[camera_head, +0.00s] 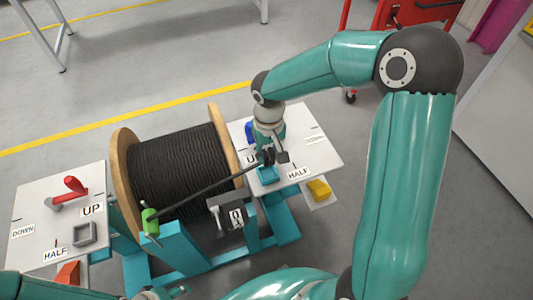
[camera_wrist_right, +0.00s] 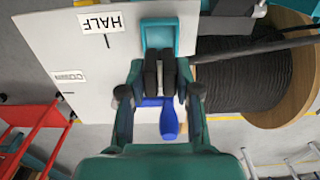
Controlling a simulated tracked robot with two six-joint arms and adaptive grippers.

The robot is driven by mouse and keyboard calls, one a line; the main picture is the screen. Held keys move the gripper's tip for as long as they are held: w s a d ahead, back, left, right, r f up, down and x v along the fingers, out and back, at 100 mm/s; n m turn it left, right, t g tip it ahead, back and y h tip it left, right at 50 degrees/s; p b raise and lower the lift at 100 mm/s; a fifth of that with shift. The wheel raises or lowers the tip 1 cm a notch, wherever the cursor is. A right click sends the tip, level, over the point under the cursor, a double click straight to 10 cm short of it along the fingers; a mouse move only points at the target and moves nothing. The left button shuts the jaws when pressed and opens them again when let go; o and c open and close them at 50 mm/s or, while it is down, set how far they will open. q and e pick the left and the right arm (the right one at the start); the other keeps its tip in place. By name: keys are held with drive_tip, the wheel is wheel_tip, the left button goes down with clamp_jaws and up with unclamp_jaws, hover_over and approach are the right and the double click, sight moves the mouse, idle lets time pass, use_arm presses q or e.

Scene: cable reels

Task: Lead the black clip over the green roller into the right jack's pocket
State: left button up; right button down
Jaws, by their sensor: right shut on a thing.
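My right gripper (camera_head: 268,155) is shut on the black clip (camera_wrist_right: 160,72), which shows between its two fingers (camera_wrist_right: 159,92) in the wrist view. The clip is at the teal pocket (camera_head: 268,176) on the right jack's plate. In the wrist view its far end overlaps the pocket (camera_wrist_right: 158,36); I cannot tell whether it is inside. The black cable (camera_head: 205,187) runs from the clip down-left to the green roller (camera_head: 150,222) and appears to pass over it. A part of my left arm, perhaps its gripper (camera_head: 162,293), shows at the bottom edge, its jaws unclear.
The wooden reel (camera_head: 124,165) with black cable stands between the plates. A blue handle (camera_wrist_right: 168,122) is close to my right gripper. A yellow block (camera_head: 318,189) sits right of the pocket. The left plate (camera_head: 35,205) bears a red lever (camera_head: 75,186) and a grey square pocket (camera_head: 83,235).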

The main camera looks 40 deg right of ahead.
drive_tip(key=shift+f+b, duration=1.55)
drive_tip(key=shift+f, duration=0.7)
drive_tip(key=shift+f+b, duration=1)
drive_tip(key=shift+f, duration=0.1)
drive_tip(key=c, duration=0.7)
unclamp_jaws()
wheel_tip(320, 180, up, 12)
drive_tip(key=shift+f, duration=0.1)
